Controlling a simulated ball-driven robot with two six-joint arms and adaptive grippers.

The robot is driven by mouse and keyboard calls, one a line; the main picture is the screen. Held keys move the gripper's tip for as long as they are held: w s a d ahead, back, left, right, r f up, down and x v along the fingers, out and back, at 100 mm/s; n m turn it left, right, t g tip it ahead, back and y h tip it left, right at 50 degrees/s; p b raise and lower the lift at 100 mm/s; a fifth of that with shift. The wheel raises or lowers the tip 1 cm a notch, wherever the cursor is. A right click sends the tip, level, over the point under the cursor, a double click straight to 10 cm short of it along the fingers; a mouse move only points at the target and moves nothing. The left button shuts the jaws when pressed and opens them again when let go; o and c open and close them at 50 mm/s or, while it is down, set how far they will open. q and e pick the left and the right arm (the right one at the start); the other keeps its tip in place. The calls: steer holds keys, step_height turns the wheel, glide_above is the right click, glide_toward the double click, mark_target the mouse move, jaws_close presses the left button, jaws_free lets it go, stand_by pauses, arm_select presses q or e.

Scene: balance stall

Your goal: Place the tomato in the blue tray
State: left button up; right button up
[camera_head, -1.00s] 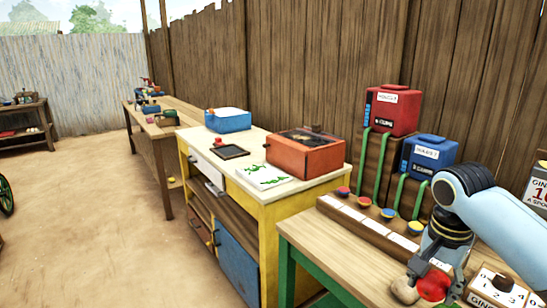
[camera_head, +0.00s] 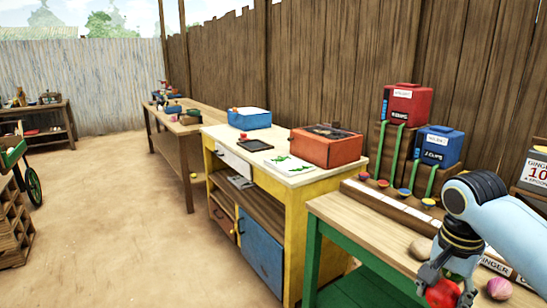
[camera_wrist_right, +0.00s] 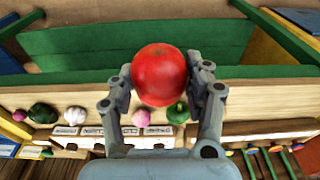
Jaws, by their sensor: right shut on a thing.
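The red tomato (camera_head: 443,293) is held in my right gripper (camera_head: 446,286), low at the right of the head view. In the right wrist view the tomato (camera_wrist_right: 160,74) sits between the two grey fingers of the right gripper (camera_wrist_right: 162,84), which touch its sides. It is in front of the green-framed wooden table's edge. A blue box (camera_head: 250,121) with a pale top stands on the yellow cabinet; I cannot tell whether it is the blue tray. My left gripper is not in view.
The green-framed table (camera_head: 350,222) carries a brown potato (camera_head: 421,250), a pink onion (camera_head: 499,288) and red and blue dispensers (camera_head: 436,147). The yellow cabinet (camera_head: 298,232) holds a red-orange box (camera_head: 326,150). Open dirt floor (camera_head: 140,245) lies left of the cabinet.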

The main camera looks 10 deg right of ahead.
mark_target(439, 306)
step_height(439, 306, down, 4)
steer(key=b, duration=0.3)
steer(key=shift+r, duration=0.1)
step_height(439, 306, down, 11)
steer(key=b, duration=1)
steer(key=shift+s, duration=0.15)
steer(key=shift+r, duration=0.15)
